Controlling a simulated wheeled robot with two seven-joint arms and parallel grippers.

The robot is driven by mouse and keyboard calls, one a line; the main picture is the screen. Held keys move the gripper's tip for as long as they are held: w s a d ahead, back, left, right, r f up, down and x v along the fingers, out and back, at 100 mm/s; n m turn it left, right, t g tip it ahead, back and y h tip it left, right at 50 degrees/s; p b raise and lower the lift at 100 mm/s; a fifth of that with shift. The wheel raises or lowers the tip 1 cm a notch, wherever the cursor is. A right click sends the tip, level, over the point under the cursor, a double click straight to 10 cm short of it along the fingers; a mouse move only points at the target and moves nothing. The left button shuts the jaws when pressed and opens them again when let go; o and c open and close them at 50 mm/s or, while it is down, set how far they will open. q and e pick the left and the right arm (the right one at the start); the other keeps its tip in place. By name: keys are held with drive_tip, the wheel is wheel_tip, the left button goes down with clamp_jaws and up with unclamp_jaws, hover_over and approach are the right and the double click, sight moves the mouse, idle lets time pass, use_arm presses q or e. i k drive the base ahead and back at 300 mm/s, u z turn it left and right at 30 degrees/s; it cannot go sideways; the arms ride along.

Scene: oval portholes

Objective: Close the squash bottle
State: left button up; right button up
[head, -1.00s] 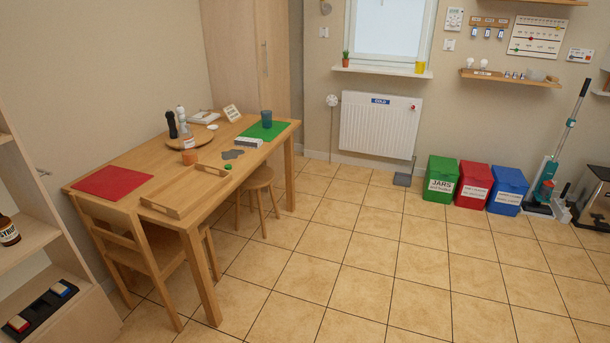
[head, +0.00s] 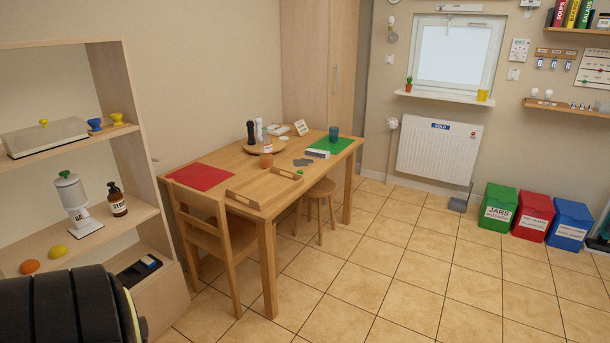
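A clear bottle with a pale label (head: 267,146), which may be the squash bottle, stands upright on a round wooden board on the table. It is too small to tell whether its top is open. A small green round thing (head: 300,172), possibly a cap, lies near the table's front edge. An orange cup (head: 266,161) stands in front of the bottle. Neither of my grippers is in view.
The wooden table (head: 232,157) stands by the wall, with a chair (head: 226,238) and a stool (head: 319,197) at its front. A shelf unit (head: 140,170) stands at left.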

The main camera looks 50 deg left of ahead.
sight(265, 140)
drive_tip(key=u, duration=0.05)
drive_tip(key=i, duration=1.2)
drive_tip(key=u, duration=0.55)
drive_tip(key=i, duration=1.85)
drive_tip(key=u, duration=2.05)
drive_tip(key=i, duration=0.8)
drive_tip(key=u, duration=0.8)
